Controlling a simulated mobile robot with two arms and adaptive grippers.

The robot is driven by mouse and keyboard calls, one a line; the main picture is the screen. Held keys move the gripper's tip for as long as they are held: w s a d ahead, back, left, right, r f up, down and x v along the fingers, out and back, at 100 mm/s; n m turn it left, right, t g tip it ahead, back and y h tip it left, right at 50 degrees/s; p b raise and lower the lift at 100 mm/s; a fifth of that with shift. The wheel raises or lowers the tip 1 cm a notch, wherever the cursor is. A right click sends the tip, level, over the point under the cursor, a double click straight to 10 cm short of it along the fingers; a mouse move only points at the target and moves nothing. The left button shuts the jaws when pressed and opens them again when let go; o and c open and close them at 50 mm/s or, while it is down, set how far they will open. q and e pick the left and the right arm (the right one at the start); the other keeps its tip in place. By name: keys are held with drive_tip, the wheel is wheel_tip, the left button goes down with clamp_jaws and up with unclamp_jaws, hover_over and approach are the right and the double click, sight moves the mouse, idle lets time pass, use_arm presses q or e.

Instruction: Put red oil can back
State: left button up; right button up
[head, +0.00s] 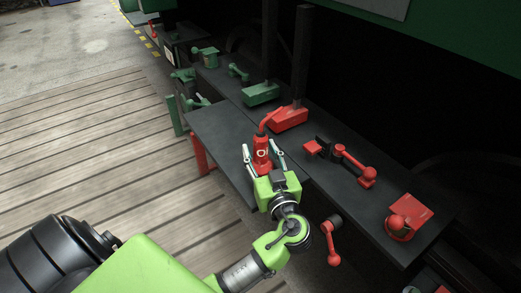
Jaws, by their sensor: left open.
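The red oil can (261,152) stands upright on the dark grey lower shelf (215,130), its spout pointing up and to the right. My left gripper (263,160) is open, with one finger on each side of the can. The can is between the fingers; I cannot tell whether they touch it. The gripper's palm hides the can's base. My right gripper does not show.
A long dark bench (330,185) behind the shelf holds a red block with a tall post (288,118), a red lever (355,165) and a red round-knobbed part (400,228). Green parts (260,94) stand farther left. The wooden floor (90,160) at left is clear.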

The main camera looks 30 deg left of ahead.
use_arm(q)
drive_tip(key=f+b+v, duration=0.1)
drive_tip(key=v, duration=1.3)
drive_tip(key=shift+b, duration=0.35)
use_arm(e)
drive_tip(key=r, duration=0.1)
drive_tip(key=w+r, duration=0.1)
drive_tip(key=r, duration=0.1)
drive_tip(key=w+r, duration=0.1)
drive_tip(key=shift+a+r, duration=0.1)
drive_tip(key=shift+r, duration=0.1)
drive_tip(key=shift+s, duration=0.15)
